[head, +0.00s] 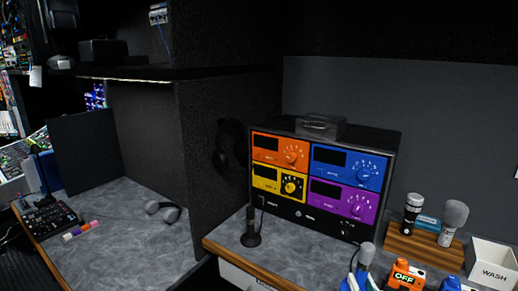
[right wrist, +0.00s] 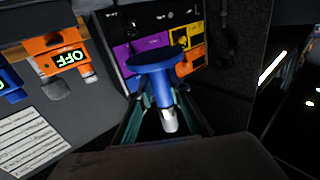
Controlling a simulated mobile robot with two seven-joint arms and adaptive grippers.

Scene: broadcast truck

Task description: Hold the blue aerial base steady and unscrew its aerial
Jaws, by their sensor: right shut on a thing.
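The blue aerial base (right wrist: 162,88) shows in the right wrist view as a blue stem with a wide round flange. A short silver piece (right wrist: 169,121), apparently the aerial, is at its other end. My right gripper (right wrist: 160,108) is shut on the blue base, with a finger on each side of the stem. In the head view the right gripper (head: 360,282) is at the bottom edge, partly cut off. The grey aerial (head: 366,254) stands up above it. Whether the base touches the bench cannot be told. My left gripper is in neither view.
A rack (head: 320,215) with coloured panels stands behind. An orange OFF pack (head: 405,275) and a blue pack (head: 450,286) are close on the right. A wooden holder (head: 412,245), with a torch and a microphone, and a WASH bin (head: 492,273) are further right. A small black stand (head: 250,238) is left.

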